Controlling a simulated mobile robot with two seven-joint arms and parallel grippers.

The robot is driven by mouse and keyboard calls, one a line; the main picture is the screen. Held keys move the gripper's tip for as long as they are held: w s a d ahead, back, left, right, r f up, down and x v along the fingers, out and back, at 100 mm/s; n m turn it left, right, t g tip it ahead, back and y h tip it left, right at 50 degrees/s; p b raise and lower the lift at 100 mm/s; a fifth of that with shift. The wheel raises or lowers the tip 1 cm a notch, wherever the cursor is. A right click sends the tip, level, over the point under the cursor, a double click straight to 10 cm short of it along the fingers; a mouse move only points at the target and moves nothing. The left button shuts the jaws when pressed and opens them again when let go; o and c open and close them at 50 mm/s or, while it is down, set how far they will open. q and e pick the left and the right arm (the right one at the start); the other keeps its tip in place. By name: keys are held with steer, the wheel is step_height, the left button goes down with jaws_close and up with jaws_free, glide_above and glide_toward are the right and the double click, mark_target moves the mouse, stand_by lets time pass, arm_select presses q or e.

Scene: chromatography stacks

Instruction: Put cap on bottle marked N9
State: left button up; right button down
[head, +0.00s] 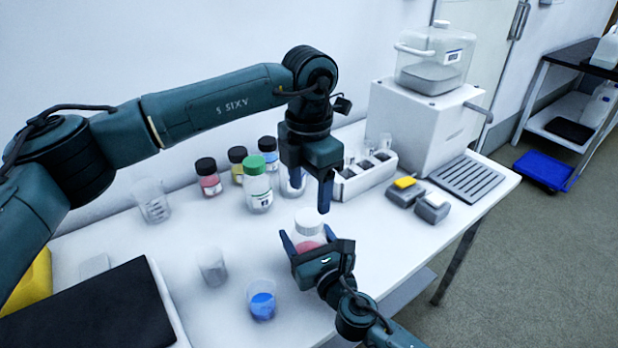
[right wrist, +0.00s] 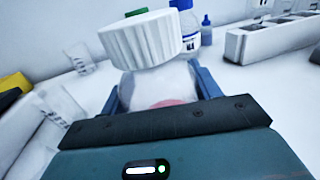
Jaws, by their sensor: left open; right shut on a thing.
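My right gripper (head: 309,242) is shut on a clear bottle (right wrist: 160,82) with pink contents, near the front middle of the table. A white ribbed cap (head: 309,221) is at the bottle's mouth. In the right wrist view the cap (right wrist: 145,40) looks slightly tilted and covers the bottle's neck, so I cannot tell whether it is seated. My left gripper (head: 310,190) is open, pointing down just above the cap, with no object between its fingers. No N9 mark is readable in either view.
A beaker of blue liquid (head: 262,300) and an empty beaker (head: 212,267) stand at front left. A white rack (head: 365,180) and a large white instrument (head: 420,125) are to the right.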

mark_target(309, 217)
arm_select(q)
step_height(309, 217, down, 7)
steer(key=shift+r, duration=0.2)
steer(key=shift+c, duration=0.2)
steer(key=c, duration=0.9)
steer(key=o, duration=1.1)
steer(key=shift+r, duration=0.1)
step_height(309, 217, up, 12)
steer(key=shift+f, duration=0.1)
